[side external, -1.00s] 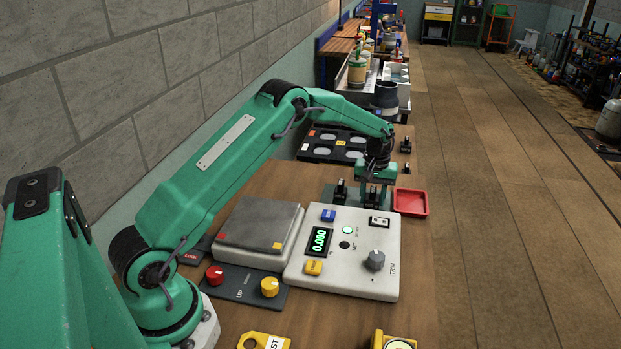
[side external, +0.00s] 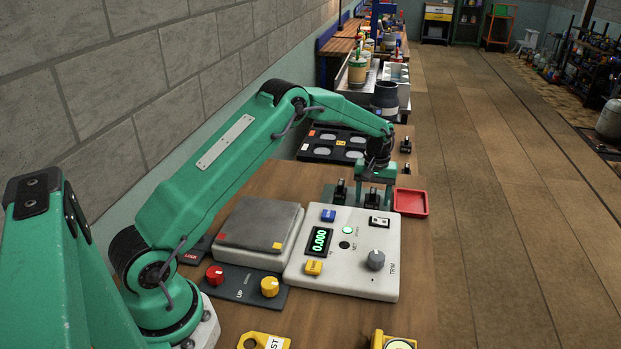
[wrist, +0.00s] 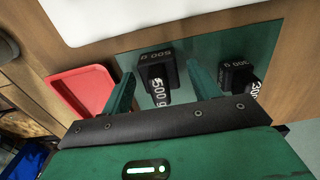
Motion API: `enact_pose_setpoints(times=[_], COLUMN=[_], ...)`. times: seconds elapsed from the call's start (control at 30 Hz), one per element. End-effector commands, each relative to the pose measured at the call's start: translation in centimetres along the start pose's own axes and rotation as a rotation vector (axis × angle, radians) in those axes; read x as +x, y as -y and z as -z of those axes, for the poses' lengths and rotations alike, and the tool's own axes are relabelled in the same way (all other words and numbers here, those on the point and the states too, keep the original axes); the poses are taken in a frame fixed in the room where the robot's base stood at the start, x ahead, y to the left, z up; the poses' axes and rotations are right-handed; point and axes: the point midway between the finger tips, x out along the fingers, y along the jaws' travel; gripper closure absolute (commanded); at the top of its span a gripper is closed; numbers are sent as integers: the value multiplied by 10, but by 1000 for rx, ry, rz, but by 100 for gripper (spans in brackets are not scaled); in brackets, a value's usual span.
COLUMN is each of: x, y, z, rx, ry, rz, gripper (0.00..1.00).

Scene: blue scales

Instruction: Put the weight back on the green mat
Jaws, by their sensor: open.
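The green mat (side external: 328,196) lies behind the scale; its bare surface shows in the wrist view (wrist: 202,46). A black 500 g weight (wrist: 156,72) stands on it and also shows in the side view (side external: 372,198). My gripper (side external: 375,197) is low over the mat, with its fingers open on either side of this weight. In the wrist view my gripper (wrist: 163,84) shows gaps between the weight and both fingers. A second black weight (wrist: 238,76) stands on the mat, outside the right finger; it also shows in the side view (side external: 340,190). Its label is partly hidden.
The white scale (side external: 345,280) reads 0.000, and its grey pan (side external: 258,222) is empty. A red tray (side external: 410,202) sits right of the mat. Further back are a black panel with pale discs (side external: 335,143) and small black items (side external: 405,146). The floor lies beyond the right table edge.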

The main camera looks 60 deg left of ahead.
Motion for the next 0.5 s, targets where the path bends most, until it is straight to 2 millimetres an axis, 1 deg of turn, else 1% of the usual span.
enact_pose_setpoints(times=[0.17, 0.27, 0.5], x=[-16, -30, -70], y=[0, 0, 0], z=[0, 1, 1], rx=[0, 0, 0], ry=[-2, -2, -3], rz=[-1, -2, -2], gripper=[39, 39, 39])
